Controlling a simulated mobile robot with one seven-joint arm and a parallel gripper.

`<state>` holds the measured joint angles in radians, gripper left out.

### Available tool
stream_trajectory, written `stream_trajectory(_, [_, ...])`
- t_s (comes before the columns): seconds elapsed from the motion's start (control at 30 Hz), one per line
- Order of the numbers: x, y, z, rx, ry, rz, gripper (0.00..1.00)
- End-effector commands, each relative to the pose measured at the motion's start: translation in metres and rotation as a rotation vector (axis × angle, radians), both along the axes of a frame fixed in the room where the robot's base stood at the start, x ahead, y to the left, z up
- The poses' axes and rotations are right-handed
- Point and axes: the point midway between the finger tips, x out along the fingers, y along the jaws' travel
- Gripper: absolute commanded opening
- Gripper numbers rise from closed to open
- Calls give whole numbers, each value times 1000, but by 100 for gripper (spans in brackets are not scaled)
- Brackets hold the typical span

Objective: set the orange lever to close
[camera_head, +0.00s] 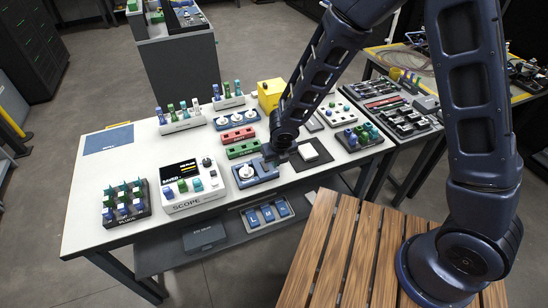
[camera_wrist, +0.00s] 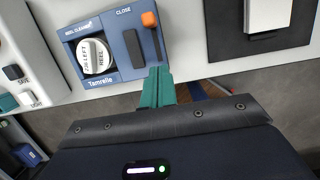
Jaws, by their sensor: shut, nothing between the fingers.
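The blue device (camera_head: 262,180) lies near the front edge of the white table, and it fills the upper part of the wrist view (camera_wrist: 117,77). It carries a white round knob (camera_wrist: 94,57), a dark raised block (camera_wrist: 134,48) and a "CLOSE" label. The orange lever (camera_wrist: 149,19) has an orange end at the device's upper right, just right of that label, with a dark strip below it. My gripper (camera_wrist: 157,72) is shut and empty, its teal fingertips by the device's lower right edge, below the orange end and apart from it. Contact with the device edge is unclear.
A dark mat with a white block (camera_head: 309,152) lies right of the device. The white SCOPE box (camera_head: 192,195) stands to its left. Red (camera_head: 237,135) and green (camera_head: 243,149) blocks sit behind it. Bare table shows at the left.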

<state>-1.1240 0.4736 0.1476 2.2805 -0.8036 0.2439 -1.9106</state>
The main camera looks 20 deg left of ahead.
Motion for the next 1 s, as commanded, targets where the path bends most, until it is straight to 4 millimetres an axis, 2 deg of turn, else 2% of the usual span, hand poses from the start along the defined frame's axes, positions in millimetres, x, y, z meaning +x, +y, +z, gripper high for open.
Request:
stream_trajectory(0.27, [-2,-3,22,2,-2,-2,0])
stream_trajectory(0.8, [-12,-13,82,4,-2,-4,0])
stream_trajectory(1.0, [-14,-16,92,1,-1,-3,0])
